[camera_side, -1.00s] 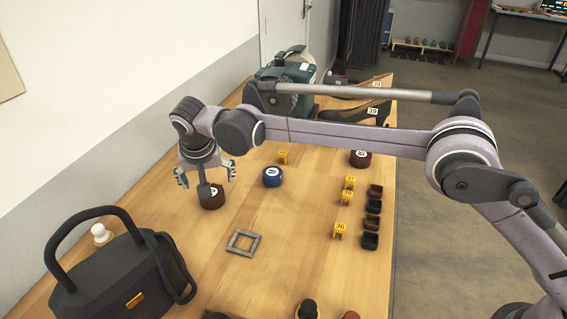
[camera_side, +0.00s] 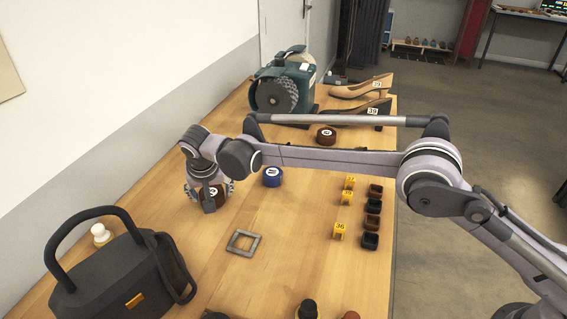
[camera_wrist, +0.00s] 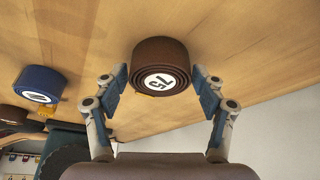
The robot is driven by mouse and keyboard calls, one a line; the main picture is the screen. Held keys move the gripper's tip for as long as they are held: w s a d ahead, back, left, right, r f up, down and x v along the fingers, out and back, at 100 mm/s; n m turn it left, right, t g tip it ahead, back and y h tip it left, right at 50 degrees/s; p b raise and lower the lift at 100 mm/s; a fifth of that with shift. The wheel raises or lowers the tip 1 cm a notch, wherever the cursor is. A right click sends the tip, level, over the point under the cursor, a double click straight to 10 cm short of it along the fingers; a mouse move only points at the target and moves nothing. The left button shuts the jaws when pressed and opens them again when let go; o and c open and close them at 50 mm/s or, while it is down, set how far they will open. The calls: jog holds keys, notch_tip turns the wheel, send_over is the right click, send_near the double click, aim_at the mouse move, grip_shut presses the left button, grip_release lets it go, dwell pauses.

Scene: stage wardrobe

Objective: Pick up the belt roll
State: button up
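A brown belt roll with a round white label (camera_wrist: 160,66) sits on the wooden table between the fingers of my gripper (camera_wrist: 161,88) in the wrist view. The fingers are spread on both sides of it, with a gap visible at the left and a narrower one at the right. In the side view my gripper (camera_side: 209,192) is down at table height around the belt roll (camera_side: 213,191), which is partly hidden by the fingers. A blue roll (camera_side: 272,177) and another brown roll (camera_side: 326,135) stand farther off on the table.
A square grey frame (camera_side: 244,242) lies near the table's middle. A black handbag (camera_side: 118,275) and a white knob-like item (camera_side: 101,234) are at the front left. Yellow number tags (camera_side: 340,231) and small dark boxes (camera_side: 371,241) line the right. A green machine (camera_side: 283,88) and shoes stand behind.

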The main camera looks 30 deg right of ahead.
jog(key=c, duration=0.6)
jog(key=shift+c, duration=0.2)
jog(key=shift+r, duration=0.1)
